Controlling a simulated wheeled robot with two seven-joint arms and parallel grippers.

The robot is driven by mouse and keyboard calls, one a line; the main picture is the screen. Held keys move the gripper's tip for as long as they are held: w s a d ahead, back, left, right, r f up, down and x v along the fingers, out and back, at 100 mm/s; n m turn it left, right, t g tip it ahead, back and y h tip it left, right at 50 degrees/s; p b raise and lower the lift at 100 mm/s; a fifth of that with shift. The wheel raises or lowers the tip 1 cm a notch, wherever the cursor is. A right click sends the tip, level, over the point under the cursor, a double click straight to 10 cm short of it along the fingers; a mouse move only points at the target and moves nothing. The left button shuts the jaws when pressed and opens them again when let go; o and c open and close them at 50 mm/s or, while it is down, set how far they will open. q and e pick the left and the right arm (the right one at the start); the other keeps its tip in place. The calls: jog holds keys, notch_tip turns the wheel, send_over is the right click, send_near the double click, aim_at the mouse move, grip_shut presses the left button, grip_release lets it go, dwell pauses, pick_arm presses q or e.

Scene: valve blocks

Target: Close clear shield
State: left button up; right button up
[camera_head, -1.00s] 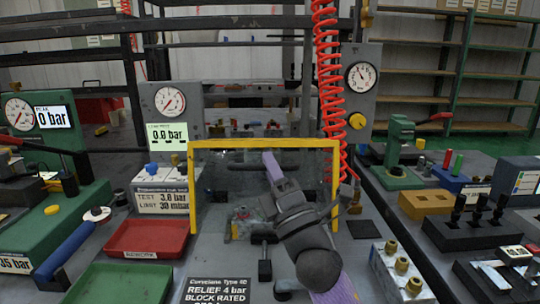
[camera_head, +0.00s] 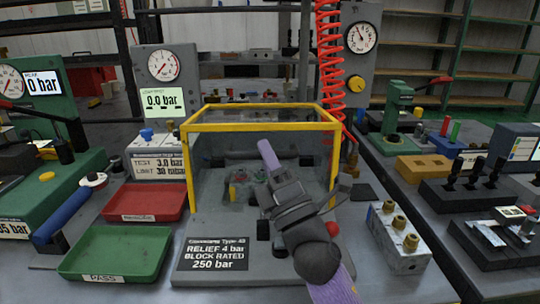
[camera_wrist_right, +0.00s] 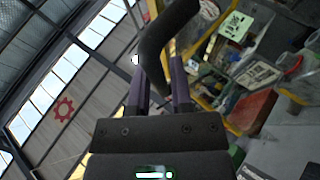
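The clear shield (camera_head: 212,150) has a yellow frame (camera_head: 262,127) and stands as a box over the valve block fixture in the middle of the head view. Its top and front panels show, and small fittings show through it. A dark horizontal handle bar (camera_head: 240,155) runs across its front. My right gripper (camera_head: 268,152), with purple fingers, is at this bar. In the right wrist view, the dark curved handle (camera_wrist_right: 158,45) passes between the two fingers (camera_wrist_right: 160,92), which look closed against it. My left gripper is not in view.
A red tray (camera_head: 145,214) and a green tray (camera_head: 115,277) lie on the left. A metal block with brass fittings (camera_head: 400,240) stands close right of my right arm. A red coiled hose (camera_head: 328,60) hangs behind the shield. A gauge panel (camera_head: 165,68) stands behind left.

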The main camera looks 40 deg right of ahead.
jog(key=o, duration=0.3)
jog(key=b+v, duration=0.1)
jog(key=v, duration=0.9)
